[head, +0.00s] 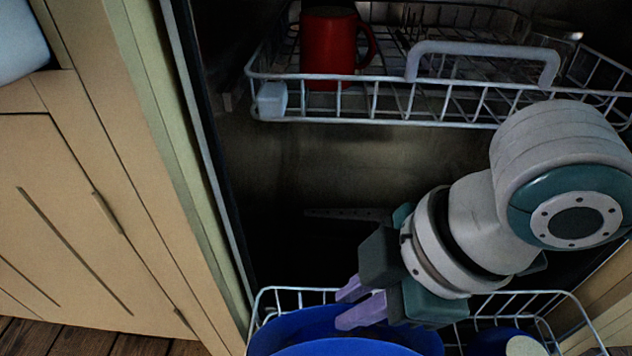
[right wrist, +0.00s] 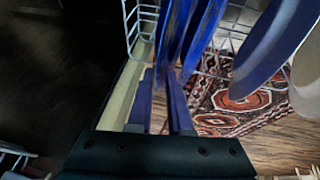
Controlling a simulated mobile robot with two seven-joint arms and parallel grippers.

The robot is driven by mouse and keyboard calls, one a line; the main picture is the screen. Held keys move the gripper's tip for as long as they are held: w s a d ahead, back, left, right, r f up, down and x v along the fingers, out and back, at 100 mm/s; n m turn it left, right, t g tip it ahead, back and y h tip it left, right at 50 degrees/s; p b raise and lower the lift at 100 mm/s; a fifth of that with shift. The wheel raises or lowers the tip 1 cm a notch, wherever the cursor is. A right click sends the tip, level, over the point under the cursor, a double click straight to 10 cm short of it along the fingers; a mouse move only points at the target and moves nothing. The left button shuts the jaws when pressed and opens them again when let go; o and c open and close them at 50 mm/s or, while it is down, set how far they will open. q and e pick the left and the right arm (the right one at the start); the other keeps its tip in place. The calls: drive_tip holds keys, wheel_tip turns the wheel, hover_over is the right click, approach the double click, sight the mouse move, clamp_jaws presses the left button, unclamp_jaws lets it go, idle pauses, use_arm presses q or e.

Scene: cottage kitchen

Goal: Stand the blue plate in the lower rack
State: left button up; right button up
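Blue plates stand on edge in the lower rack (head: 292,293); one blue plate (head: 300,322) shows just below my right gripper (head: 348,304), with another blue rim (head: 345,349) in front of it. The right gripper's two lilac fingers are apart, with a gap between them. In the right wrist view, the right gripper (right wrist: 159,72) points at blue plates (right wrist: 188,38) seen nearly edge-on just beyond its fingertips. My left gripper is out of view.
The upper rack (head: 400,83) hangs above my right arm, holding a red mug (head: 328,45) and a glass (head: 556,32). Another blue dish (head: 490,342) and a cream one (head: 523,346) stand at the lower rack's right. Cabinets (head: 75,210) line the left. A patterned rug (right wrist: 235,112) lies below.

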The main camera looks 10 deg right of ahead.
drive_tip(key=shift+o, duration=1.3)
drive_tip(key=p+v, duration=0.7)
drive_tip(key=v, duration=0.3)
drive_tip(key=shift+r, duration=0.1)
